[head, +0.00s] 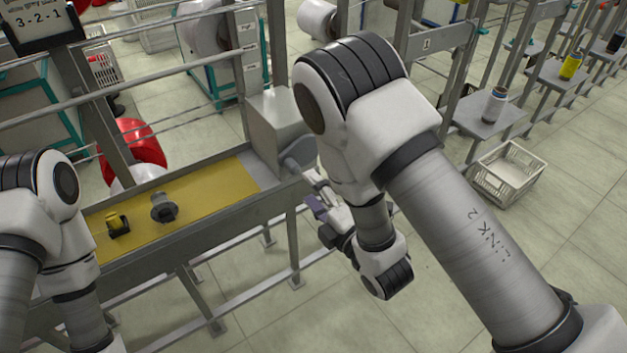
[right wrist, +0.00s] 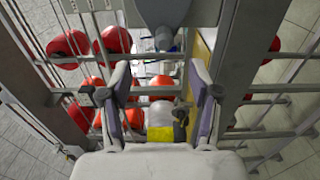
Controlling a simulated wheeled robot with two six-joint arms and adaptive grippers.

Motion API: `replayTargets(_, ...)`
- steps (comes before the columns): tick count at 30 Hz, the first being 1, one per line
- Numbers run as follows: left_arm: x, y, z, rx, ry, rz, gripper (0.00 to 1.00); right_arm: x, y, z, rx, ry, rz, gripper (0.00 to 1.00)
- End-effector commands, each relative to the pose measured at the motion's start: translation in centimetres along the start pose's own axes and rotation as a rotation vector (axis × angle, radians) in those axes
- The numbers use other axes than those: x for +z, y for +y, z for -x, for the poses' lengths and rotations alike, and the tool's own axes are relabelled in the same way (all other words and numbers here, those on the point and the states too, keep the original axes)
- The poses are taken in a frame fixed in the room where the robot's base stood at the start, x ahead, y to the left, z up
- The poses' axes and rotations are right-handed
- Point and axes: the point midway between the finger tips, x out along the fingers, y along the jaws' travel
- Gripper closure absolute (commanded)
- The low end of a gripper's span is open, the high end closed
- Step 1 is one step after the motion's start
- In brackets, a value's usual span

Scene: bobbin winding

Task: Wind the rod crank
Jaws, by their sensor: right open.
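The grey winding box (head: 276,122) stands at the right end of the yellow-lined tray. A grey crank-like part (head: 297,154) sticks out of its right side, partly hidden by my right arm. My right gripper (head: 322,203) is beside and just below this part, its purple pads apart. In the right wrist view, the open fingers (right wrist: 158,98) show nothing held between them. A grey part with a short stub (right wrist: 163,38) lies ahead of them at the top; I cannot tell whether it is the crank. My left arm shows at the left edge, but its gripper is out of view.
The tray (head: 225,185) holds a grey flanged bobbin (head: 164,207) and a small yellow-and-black piece (head: 118,224). Metal rails and posts surround the tray. Red bobbins (right wrist: 70,43) lie beyond the rails. A white crate (head: 507,172) stands on the floor at right.

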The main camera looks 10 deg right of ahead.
Motion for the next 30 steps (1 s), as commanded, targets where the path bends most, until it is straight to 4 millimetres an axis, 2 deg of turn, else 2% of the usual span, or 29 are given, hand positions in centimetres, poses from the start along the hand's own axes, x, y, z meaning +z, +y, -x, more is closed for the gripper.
replayTargets(23,-0.1,0.0,2.0,0.000,0.001,-0.001,0.60,0.1,0.0,-6.1,-0.001,-0.001,-0.003,0.38)
replayTargets(30,-0.1,0.0,1.4,0.000,0.001,0.000,0.60,0.0,-0.1,-6.3,-0.001,-0.001,-0.002,0.38)
